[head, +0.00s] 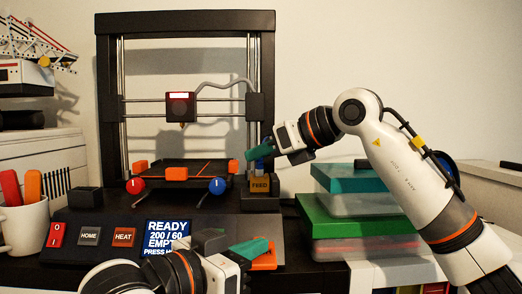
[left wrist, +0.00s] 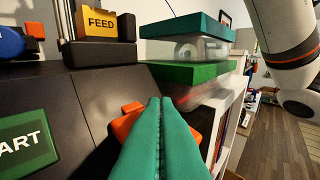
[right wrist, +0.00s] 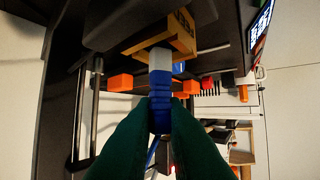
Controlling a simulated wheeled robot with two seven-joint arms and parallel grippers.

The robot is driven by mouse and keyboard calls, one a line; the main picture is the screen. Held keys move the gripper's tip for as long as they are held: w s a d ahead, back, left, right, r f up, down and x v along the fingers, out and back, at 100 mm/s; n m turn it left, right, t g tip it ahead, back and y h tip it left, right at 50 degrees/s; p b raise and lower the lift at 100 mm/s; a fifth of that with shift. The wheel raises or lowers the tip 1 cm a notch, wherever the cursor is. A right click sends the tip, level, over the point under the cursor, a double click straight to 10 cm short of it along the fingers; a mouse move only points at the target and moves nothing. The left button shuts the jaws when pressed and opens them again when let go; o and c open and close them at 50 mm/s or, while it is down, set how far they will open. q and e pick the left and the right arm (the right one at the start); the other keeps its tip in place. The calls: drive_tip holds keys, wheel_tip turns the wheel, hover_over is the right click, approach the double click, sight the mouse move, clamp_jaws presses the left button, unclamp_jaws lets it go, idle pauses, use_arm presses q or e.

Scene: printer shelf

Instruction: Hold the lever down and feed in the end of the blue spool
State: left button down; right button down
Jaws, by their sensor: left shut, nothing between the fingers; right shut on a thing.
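My left gripper (head: 258,247) is shut with nothing between its fingers; the green fingers lie over the orange lever (head: 266,260) at the console's right end. In the left wrist view the lever (left wrist: 128,121) shows on both sides of the fingers; how far down it is I cannot tell. My right gripper (head: 256,153) is shut on the blue filament end (right wrist: 159,98), just above the orange FEED block (head: 261,187). In the right wrist view its pale tip (right wrist: 159,61) meets the FEED block (right wrist: 172,38); how deep it sits is hidden. A dark blue round thing (head: 449,163), maybe the spool, is mostly behind my right arm.
The black printer (head: 184,22) stands behind, with red (head: 135,186) and blue (head: 217,186) knobs. The screen (head: 167,238) reads READY, 200/60 and EMPTY. Lidded boxes (head: 352,232) are stacked on the right. A mug (head: 25,228) with red and orange things stands left.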

use_arm(q)
drive_tip(key=shift+f, duration=0.1)
use_arm(e)
drive_tip(key=shift+f, duration=0.65)
idle(0.3)
drive_tip(key=c, duration=1.4)
unclamp_jaws()
use_arm(q)
drive_tip(key=shift+r, duration=0.95)
use_arm(e)
drive_tip(key=shift+s, duration=0.1)
use_arm(q)
drive_tip(key=shift+w+r, duration=0.1)
drive_tip(key=shift+r, duration=0.75)
use_arm(e)
drive_tip(key=shift+w, duration=0.2)
use_arm(q)
drive_tip(key=shift+r, duration=0.8)
use_arm(e)
drive_tip(key=shift+s, duration=0.1)
